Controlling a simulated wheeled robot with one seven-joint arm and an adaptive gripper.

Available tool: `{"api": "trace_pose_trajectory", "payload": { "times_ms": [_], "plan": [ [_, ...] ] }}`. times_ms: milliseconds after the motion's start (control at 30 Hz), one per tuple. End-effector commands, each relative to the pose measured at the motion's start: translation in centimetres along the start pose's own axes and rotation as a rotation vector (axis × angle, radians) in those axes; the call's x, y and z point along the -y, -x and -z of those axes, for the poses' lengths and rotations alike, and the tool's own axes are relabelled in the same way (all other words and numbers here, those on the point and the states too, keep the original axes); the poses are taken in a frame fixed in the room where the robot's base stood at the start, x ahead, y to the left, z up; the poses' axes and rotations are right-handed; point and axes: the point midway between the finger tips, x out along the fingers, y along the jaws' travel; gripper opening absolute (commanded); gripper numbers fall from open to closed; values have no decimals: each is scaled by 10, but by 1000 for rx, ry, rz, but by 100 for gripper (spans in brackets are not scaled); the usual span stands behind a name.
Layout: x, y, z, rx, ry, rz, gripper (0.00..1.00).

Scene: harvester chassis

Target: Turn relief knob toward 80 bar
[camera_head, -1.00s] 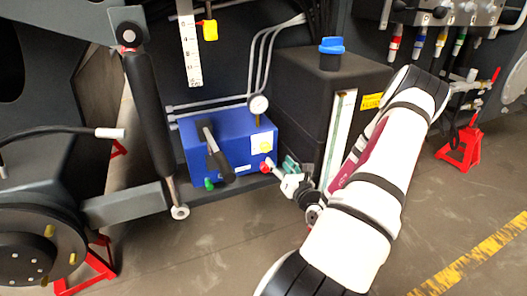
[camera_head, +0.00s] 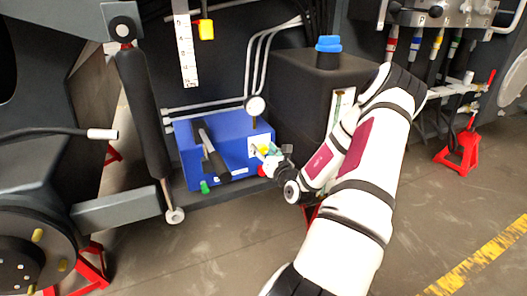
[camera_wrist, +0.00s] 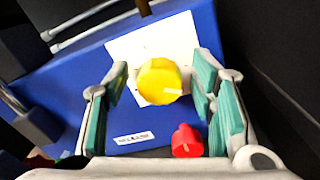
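The relief knob appears to be the round yellow knob (camera_wrist: 160,81) with a pale pointer mark, set on a white plate (camera_wrist: 125,50) on the blue block (camera_head: 228,150). In the wrist view it sits between the fingers of my gripper (camera_wrist: 163,100), which are apart with teal pads on both sides. A gap shows between the knob and the left pad, and a smaller one on the right. In the head view my gripper (camera_head: 268,155) is at the right of the block's front face and partly covers the knob. The scale on the plate is too small to read.
A red knob (camera_wrist: 187,141) sits just below the yellow one. A black lever (camera_head: 212,155) and a green knob (camera_head: 204,187) are at the block's left. A gauge (camera_head: 255,106) stands above it. A black tank with a blue cap (camera_head: 329,44) stands to the right.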

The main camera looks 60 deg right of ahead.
Motion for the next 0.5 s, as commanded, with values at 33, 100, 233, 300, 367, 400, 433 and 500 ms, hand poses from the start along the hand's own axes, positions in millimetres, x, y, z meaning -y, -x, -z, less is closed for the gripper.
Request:
{"api": "trace_pose_trajectory", "payload": {
  "times_ms": [33,100,233,300,367,400,433,500],
  "plan": [
    [0,0,0,0,0,0,42],
    [0,0,0,0,0,0,26],
    [0,0,0,0,0,0,3],
    [0,0,0,0,0,0,3],
    [0,0,0,0,-1,0,3],
    [0,0,0,0,-3,0,3],
    [0,0,0,0,-6,0,3],
    [0,0,0,-1,-16,0,3]
  ]
}}
